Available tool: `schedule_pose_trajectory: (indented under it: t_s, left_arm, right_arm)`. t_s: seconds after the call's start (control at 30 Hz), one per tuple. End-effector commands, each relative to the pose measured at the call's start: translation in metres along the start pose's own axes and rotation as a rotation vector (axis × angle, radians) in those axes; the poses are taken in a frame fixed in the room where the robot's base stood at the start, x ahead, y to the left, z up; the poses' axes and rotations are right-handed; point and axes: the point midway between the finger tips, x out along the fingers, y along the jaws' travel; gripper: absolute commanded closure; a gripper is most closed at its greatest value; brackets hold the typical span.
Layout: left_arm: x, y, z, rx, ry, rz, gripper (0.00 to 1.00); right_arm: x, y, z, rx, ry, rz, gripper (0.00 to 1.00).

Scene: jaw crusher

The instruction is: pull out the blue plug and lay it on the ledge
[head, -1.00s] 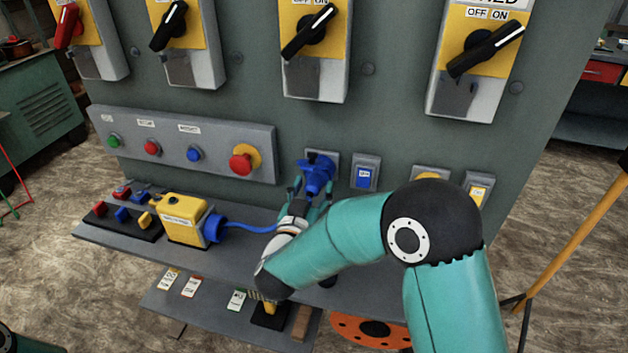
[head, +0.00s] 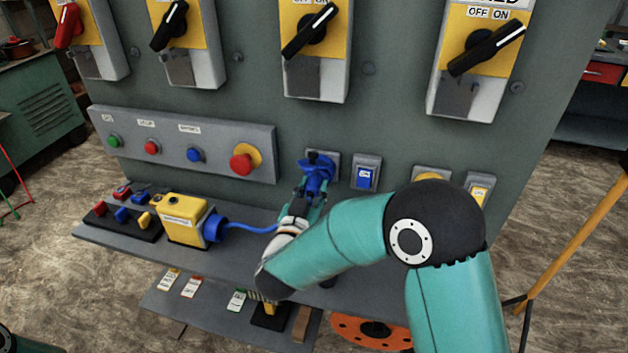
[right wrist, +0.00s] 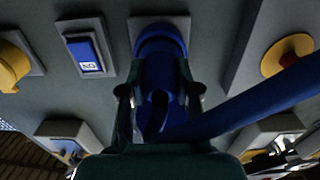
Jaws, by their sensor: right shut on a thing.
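The blue plug (head: 317,176) sits at its socket on the grey panel, below the rotary switches. My right gripper (head: 308,190) is shut on the plug, one finger on each side of its body. In the right wrist view the plug (right wrist: 160,85) lies between the gripper's fingers (right wrist: 160,95) and still meets the blue socket at the panel. A blue cable runs from it to a yellow box (head: 184,219) on the ledge (head: 245,250). The ledge is grey and juts out below the panel. My left gripper is not in view.
A blue rocker switch (head: 365,173) is just right of the plug. A button strip with a red mushroom button (head: 243,160) is to the left. A black block with coloured padlocks (head: 122,217) occupies the ledge's left end. A lower shelf holds tags.

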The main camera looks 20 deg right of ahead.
Motion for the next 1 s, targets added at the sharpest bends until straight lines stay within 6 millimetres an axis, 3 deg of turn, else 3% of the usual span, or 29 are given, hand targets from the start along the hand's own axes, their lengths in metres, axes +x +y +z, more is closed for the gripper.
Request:
schedule_pose_trajectory:
  t_s: [1.0]
  left_arm:
    - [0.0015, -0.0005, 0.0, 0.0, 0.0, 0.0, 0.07]
  right_arm:
    - [-0.0063, 0.0002, 0.0002, 0.0, 0.0, 0.0, 0.92]
